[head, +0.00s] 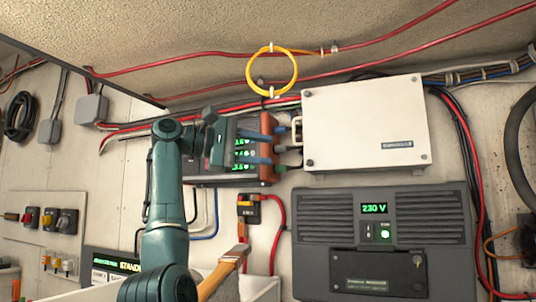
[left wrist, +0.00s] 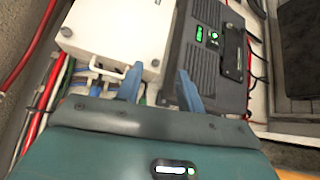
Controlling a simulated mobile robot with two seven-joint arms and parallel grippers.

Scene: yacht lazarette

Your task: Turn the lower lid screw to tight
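The white box (head: 365,125) on the wall has a flat lid with dark screws at its corners. A lower left screw (head: 309,163) and a lower right screw (head: 424,157) show in the head view; I cannot tell which is meant, nor how tight either is. The box (left wrist: 120,30) also shows in the left wrist view, with a corner screw (left wrist: 155,63) between and beyond my fingers. My left gripper (head: 275,151) is left of the box, its blue fingers pointing right, apart and empty. My right gripper is not in view.
A grey inverter (head: 382,262) reading 230 V sits below the box. A handle (head: 296,130) sticks out from the box's left side. Cables and a lit module (head: 243,160) lie behind my left gripper. A yellow cable loop (head: 272,92) hangs above.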

